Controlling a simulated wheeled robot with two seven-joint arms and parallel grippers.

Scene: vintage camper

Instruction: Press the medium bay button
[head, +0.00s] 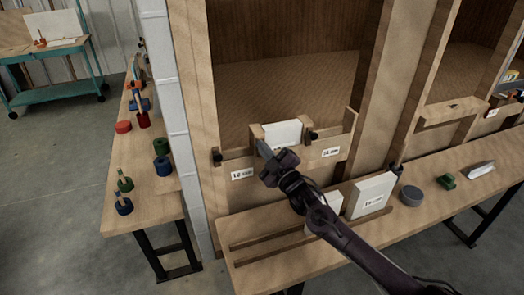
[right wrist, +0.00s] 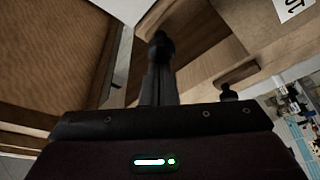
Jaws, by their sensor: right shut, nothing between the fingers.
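Black knob-like buttons sit along the wooden bay front: one at the left end (head: 216,156), one right of the middle (head: 313,134) and one on the right post (head: 396,168). The labels near them, such as the left label (head: 242,174) and the right label (head: 331,152), are too small to read surely, so I cannot tell which button is the medium one. My right gripper (head: 264,148) is shut and empty, in front of the middle of the bay front. In the right wrist view its closed fingers (right wrist: 158,85) point toward wood; contact is unclear. My left gripper is out of view.
A white block (head: 283,133) stands in the bay behind my right gripper. Another white labelled block (head: 371,195) stands on the bench below, beside my forearm. Upright posts flank the bay.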

